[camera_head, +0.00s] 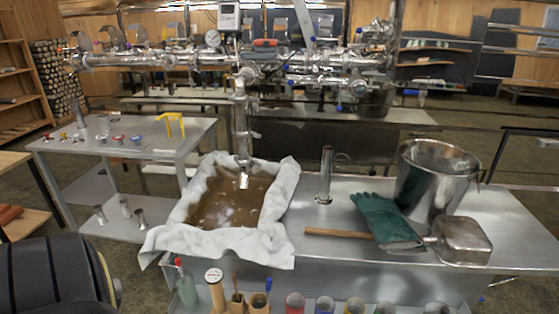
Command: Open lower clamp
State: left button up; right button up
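A shiny vertical steel pipe (240,125) hangs from the horizontal pipe run (150,61) at the back of the table. Its lower end opens over a cloth-lined pan of brown liquid (225,205). Metal fittings show where the pipe joins the run and along its length. They are too small to tell which is the lower clamp, or whether it is open or shut. Neither of my grippers is in view.
A side table (180,140) with a yellow object (171,125) is at left. Several jars line the front shelf.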

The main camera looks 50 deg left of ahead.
aim_at(240, 163)
jog(key=i, duration=0.55)
jog(key=u, duration=0.85)
